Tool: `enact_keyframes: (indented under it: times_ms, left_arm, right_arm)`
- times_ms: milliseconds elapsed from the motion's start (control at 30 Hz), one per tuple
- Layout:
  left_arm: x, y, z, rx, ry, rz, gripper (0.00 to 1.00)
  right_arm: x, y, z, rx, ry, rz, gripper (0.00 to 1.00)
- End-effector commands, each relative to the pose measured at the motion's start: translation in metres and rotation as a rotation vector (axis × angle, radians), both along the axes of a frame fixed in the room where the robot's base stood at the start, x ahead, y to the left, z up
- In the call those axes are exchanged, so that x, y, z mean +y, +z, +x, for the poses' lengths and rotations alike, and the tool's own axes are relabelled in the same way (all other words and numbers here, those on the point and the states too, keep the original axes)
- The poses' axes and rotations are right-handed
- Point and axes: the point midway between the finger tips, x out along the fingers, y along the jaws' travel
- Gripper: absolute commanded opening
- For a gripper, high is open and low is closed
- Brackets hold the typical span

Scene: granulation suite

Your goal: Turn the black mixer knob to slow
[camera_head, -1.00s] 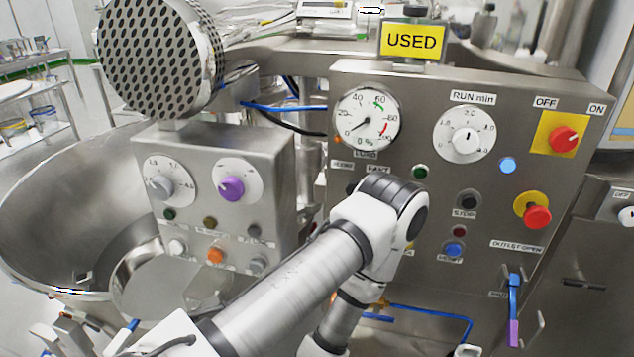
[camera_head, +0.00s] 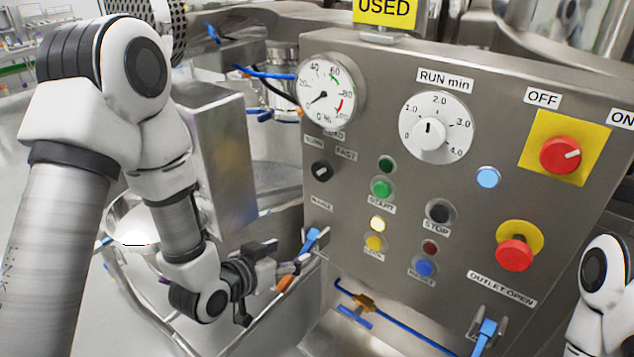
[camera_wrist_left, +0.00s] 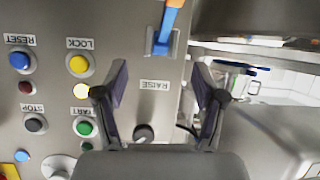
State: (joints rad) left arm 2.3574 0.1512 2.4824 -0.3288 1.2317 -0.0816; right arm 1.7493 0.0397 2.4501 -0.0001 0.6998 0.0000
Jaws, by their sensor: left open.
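The black mixer knob (camera_head: 321,170) is on the left part of the steel control panel, under the load gauge, with a FAST label at its upper right. Its white pointer mark seems to slant to the upper right. In the left wrist view the knob (camera_wrist_left: 143,133) is low in the picture, partly covered by the gripper body. My left gripper (camera_head: 284,264) is below the knob in the head view, apart from it. In the left wrist view its two fingers (camera_wrist_left: 160,84) are spread and empty, with the RAISE label between them. My right gripper is out of view.
The panel (camera_head: 390,120) also bears a RUN min dial (camera_head: 435,127), a green start button (camera_head: 381,188), a black stop button (camera_head: 440,211) and a red emergency button (camera_head: 515,254). A blue lever (camera_head: 312,238) sticks out near my left gripper. A steel box (camera_head: 222,160) stands left.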

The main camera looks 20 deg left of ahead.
Motion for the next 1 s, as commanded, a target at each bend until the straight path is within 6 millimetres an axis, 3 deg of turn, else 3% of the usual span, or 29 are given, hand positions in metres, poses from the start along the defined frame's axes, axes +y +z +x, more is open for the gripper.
enact_keyframes:
  times_ms: [33, 100, 233, 367, 700, 967, 1000]
  left_arm:
    - [-0.003, 0.039, 0.011, -0.132, -0.019, -0.020, 0.70]
    - [-0.008, 0.087, 0.018, -0.281, -0.048, -0.040, 0.70]
    - [-0.012, 0.133, 0.020, -0.418, -0.075, -0.060, 0.70]
    - [-0.018, 0.141, 0.033, -0.432, -0.079, -0.059, 0.70]
    - [-0.037, 0.139, 0.088, -0.428, -0.078, -0.060, 0.70]
    - [-0.038, 0.136, 0.092, -0.426, -0.075, -0.062, 0.70]
    - [-0.038, 0.136, 0.092, -0.426, -0.075, -0.062, 0.63]
  right_arm:
    - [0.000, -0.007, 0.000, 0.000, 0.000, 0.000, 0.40]
    - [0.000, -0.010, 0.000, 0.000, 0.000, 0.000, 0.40]
    - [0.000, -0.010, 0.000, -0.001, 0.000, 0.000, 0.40]
    - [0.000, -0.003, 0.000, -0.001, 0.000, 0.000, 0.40]
    - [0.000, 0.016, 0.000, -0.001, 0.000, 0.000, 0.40]
    - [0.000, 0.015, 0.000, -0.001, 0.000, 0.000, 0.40]
    - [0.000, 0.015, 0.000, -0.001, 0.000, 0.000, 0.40]
